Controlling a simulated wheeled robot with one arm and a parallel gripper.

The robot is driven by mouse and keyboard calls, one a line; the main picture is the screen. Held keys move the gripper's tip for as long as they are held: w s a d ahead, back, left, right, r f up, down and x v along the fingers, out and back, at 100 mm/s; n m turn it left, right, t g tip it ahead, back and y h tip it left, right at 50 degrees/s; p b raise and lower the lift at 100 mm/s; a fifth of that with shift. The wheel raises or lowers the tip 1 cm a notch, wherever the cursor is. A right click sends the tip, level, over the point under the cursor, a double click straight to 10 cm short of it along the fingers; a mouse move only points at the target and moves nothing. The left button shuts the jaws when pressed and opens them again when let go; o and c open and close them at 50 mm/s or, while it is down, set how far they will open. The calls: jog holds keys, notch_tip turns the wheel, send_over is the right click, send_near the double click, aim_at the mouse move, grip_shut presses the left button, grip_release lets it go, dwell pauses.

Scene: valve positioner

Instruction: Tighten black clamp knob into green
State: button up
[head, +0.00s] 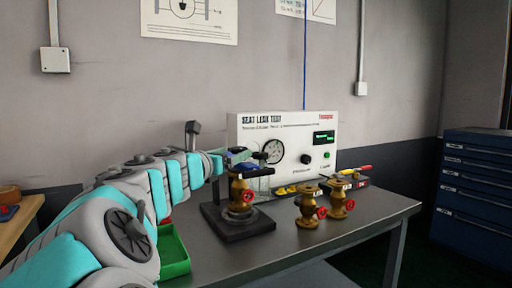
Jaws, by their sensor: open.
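My gripper (243,158) is at the end of my arm, over the top of the brass valve (241,190) on the dark test stand (238,226). The gripper is open. A small dark part (261,156), possibly the black clamp knob, shows at the gripper's right side. I cannot tell whether the fingers touch it. The valve stands upright on the stand, with a red handwheel on its front. No green mark on the clamp can be made out at this size.
The white seat leak test panel (295,121), with a gauge, knob and green display, stands behind. Two brass valves (309,207) (340,200) stand to the right. A green tray (173,262) lies at left. Tools (350,174) lie at the back right. The table's front right is clear.

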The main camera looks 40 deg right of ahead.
aim_at(244, 148)
jog(key=x, duration=0.7)
jog(key=shift+w+d, duration=0.15)
jog(key=shift+d, duration=0.05)
grip_shut()
dwell(0.5)
